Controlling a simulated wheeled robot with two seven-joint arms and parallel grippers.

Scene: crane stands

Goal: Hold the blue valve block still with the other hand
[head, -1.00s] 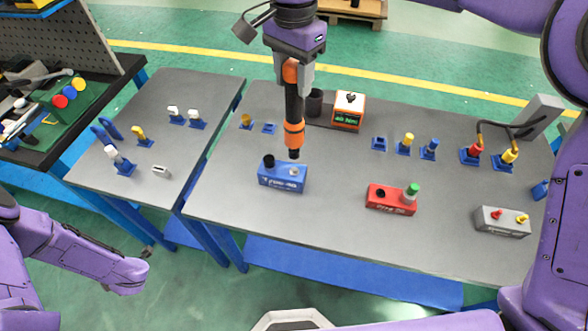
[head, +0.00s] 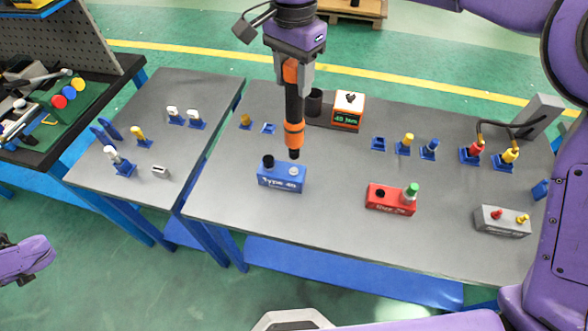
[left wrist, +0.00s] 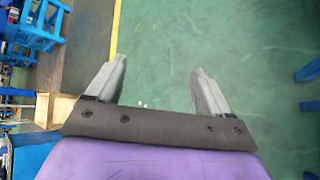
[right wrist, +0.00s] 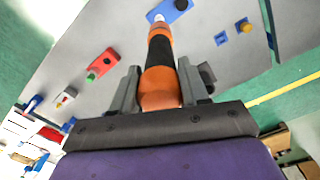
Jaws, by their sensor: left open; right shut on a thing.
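The blue valve block (head: 281,178) stands on the grey right-hand table, with a black cap at its left and a pale fitting at its right. It also shows in the right wrist view (right wrist: 171,9). My right gripper (head: 292,75) is shut on an orange and black tool (head: 294,135), held upright with its tip at or just above the block's pale fitting; I cannot tell if they touch. In the right wrist view the fingers (right wrist: 158,88) flank the tool's orange grip. My left gripper (left wrist: 157,85) is open and empty over the floor; in the head view only my left arm shows.
A red block (head: 388,199) with a green knob and a grey block (head: 502,221) stand to the right. A lit display box (head: 348,112) stands behind the blue block. Several small fittings stand on both tables. The grey surface in front of the blue block is clear.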

